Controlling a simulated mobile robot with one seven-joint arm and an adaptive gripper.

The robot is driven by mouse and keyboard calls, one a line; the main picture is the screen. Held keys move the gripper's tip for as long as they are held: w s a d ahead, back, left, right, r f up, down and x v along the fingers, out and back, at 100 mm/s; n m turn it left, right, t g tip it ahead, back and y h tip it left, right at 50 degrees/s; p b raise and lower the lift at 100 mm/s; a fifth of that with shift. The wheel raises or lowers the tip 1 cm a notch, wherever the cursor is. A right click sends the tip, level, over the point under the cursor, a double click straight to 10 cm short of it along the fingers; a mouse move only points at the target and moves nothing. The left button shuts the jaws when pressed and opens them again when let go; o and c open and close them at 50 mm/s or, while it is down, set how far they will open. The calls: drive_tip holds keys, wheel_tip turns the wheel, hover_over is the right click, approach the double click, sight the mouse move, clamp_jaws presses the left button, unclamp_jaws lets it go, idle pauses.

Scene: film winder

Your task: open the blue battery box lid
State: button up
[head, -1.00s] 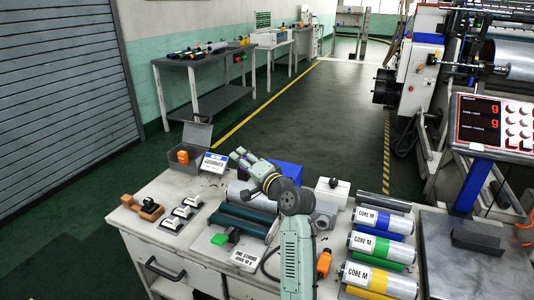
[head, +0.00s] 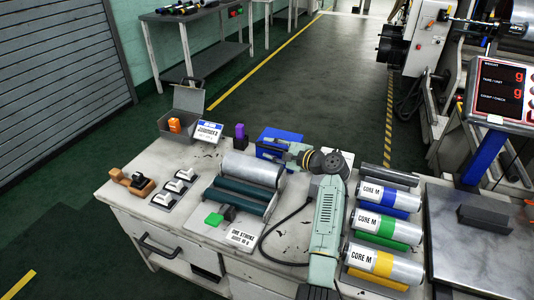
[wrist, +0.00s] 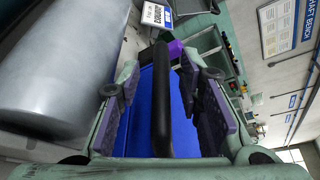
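The blue battery box (head: 268,151) stands at the back of the white bench, partly hidden by my gripper (head: 288,153). In the wrist view its blue lid (wrist: 186,125) lies beyond the fingers, and it looks closed. A black bar handle (wrist: 161,95) runs upright in that view, between the two purple-padded fingers of my gripper (wrist: 162,112). The fingers are open, with gaps on both sides of the handle. Whether the fingertips reach past the bar is hard to tell.
A silver roller (head: 252,168) lies left of the gripper; it looms large in the wrist view (wrist: 60,65). A purple item (head: 240,133) stands left of the box. A grey open-lidded box (head: 183,118) is farther left. Labelled cores (head: 384,227) lie to the right.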

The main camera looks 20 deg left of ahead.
drive_tip(key=shift+b+x, duration=0.4)
drive_tip(key=shift+x, duration=0.8)
drive_tip(key=shift+c, duration=0.5)
clamp_jaws()
